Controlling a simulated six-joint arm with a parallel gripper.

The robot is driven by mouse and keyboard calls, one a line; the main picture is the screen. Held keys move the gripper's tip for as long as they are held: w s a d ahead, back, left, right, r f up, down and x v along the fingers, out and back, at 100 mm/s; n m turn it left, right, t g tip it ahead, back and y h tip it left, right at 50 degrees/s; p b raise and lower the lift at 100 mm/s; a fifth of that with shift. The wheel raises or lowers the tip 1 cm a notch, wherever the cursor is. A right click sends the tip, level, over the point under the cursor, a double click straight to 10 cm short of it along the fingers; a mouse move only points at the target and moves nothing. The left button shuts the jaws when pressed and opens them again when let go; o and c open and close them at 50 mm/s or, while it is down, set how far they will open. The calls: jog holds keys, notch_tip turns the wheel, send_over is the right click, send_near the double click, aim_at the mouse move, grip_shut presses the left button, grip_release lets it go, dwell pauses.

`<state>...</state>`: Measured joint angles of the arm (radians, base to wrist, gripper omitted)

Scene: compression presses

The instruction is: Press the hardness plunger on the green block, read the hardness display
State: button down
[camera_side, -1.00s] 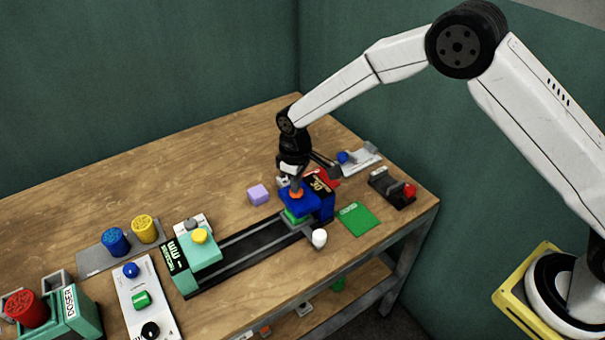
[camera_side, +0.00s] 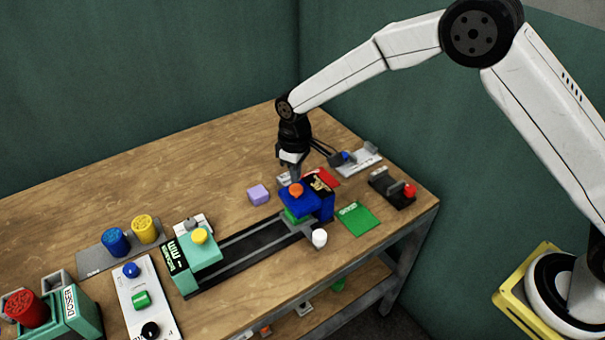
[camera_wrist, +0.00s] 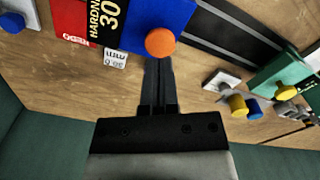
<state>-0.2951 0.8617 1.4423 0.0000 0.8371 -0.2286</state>
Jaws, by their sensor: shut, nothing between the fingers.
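The blue hardness tester (camera_side: 301,204) stands at the right end of the black rail, with an orange plunger (camera_side: 296,190) on top. The green block (camera_side: 295,216) sits under its head, mostly hidden. My gripper (camera_side: 296,179) is shut and empty, pointing down just above or behind the plunger; the exact gap is unclear. In the wrist view the closed fingertips (camera_wrist: 158,62) appear just below the orange plunger (camera_wrist: 160,42).
A lilac cube (camera_side: 258,194) lies left of the tester. A white knob (camera_side: 319,238) and a green pad (camera_side: 357,219) are in front and right. A teal press with a yellow button (camera_side: 199,235) stands at the rail's left end.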

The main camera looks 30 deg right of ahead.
aim_at(300, 188)
jog(key=shift+r, duration=1.9)
jog(key=shift+s+d+r, duration=0.15)
jog(key=shift+s+d, duration=0.05)
jog(key=shift+d, duration=0.15)
jog(key=s+d+r+m+t, duration=0.1)
jog(key=s+d+m, duration=0.2)
jog(key=s+d, duration=0.4)
jog(key=s+d+r+m+t, duration=0.1)
jog(key=s+d, duration=0.6)
jog(key=s, duration=0.8)
jog(key=shift+s+d+r+m+t, duration=0.35)
jog(key=shift+r+m, duration=0.3)
jog(key=shift+m, duration=0.35)
